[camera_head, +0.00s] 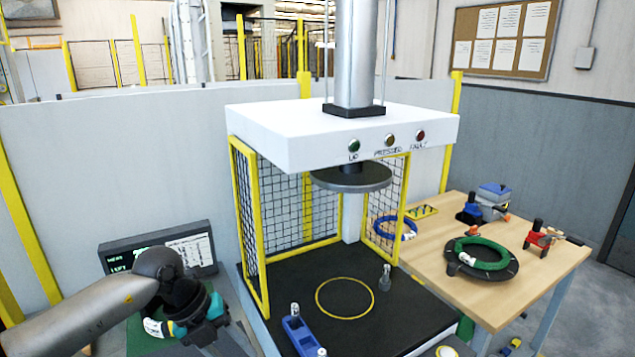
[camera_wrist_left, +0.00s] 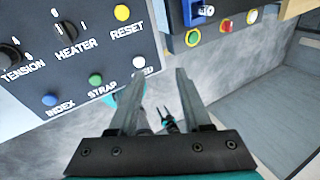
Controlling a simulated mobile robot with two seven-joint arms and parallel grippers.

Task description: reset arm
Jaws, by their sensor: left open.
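My left arm comes in from the left in the head view and ends in the dark left gripper (camera_head: 208,325), low in front of the press. In the left wrist view the left gripper (camera_wrist_left: 158,85) has its two fingers apart with nothing held between them. A dark control panel (camera_wrist_left: 70,75) fills the upper left of that view, with a yellow RESET button (camera_wrist_left: 122,12), HEATER and TENSION knobs, and blue, green and white buttons. The left finger overlaps the label by the white button. My right gripper is not identifiable in either view.
The press (camera_head: 340,130) has a round plate above a black bed (camera_head: 400,315) marked with a yellow ring. A wooden table (camera_head: 480,300) at the right carries a green coil (camera_head: 482,253). A small dark forked thing with teal (camera_wrist_left: 168,120) shows between the fingers, unclear.

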